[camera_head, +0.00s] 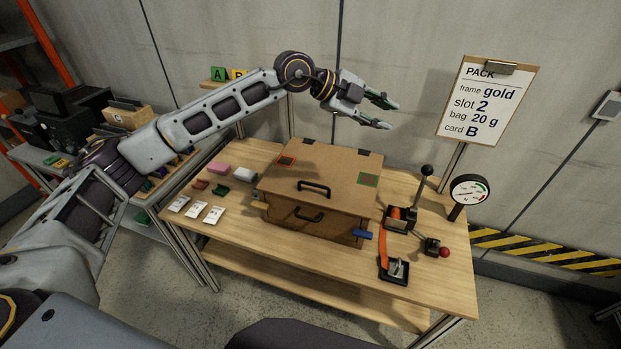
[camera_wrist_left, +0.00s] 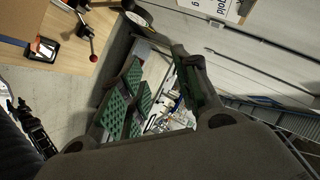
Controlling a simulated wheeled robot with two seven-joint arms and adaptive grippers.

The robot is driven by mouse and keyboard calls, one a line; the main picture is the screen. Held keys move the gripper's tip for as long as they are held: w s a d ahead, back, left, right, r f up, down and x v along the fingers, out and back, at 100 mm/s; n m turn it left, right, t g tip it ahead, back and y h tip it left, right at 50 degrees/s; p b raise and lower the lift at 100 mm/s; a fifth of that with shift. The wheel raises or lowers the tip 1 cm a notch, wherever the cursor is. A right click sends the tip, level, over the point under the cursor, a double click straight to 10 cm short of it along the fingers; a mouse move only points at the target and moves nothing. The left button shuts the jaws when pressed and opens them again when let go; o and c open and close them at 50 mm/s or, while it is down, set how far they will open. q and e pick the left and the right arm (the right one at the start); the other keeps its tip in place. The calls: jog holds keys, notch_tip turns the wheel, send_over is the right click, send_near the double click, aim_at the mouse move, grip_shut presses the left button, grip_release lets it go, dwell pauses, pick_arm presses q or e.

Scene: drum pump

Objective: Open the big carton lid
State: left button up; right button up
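The big brown carton (camera_head: 290,205) stands on the wooden table in the head view. Its lid (camera_head: 330,170) lies flat and closed on top, with a black handle (camera_head: 314,188) near the front edge. A second black handle is on the front face. My left gripper (camera_head: 388,112) is open and empty, above and behind the carton's right rear, apart from the lid. In the left wrist view its green-padded fingers (camera_wrist_left: 165,95) are spread with nothing between them. A corner of the carton (camera_wrist_left: 20,22) shows at upper left there. My right gripper is not in view.
A lever unit (camera_head: 400,217), a strap buckle (camera_head: 395,268), a red-knobbed lever (camera_head: 441,251) and a gauge (camera_head: 468,190) stand right of the carton. White cards (camera_head: 196,209) and small blocks lie left. A sign (camera_head: 488,98) stands behind on the right.

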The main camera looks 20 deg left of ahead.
pick_arm(q)
jog(key=s+a+f+n+g+y, duration=0.1)
jog(key=a+f+n+y, duration=0.2)
jog(key=a+f+y, duration=0.2)
jog(key=s+a+f+n+g+y, duration=0.2)
jog(key=a+f+y, duration=0.4)
jog(key=a, duration=0.6)
jog(key=shift+s+n, duration=0.25)
jog(key=shift+n, duration=0.25)
jog(key=shift+a+f, duration=0.1)
jog(key=shift+f, duration=0.1)
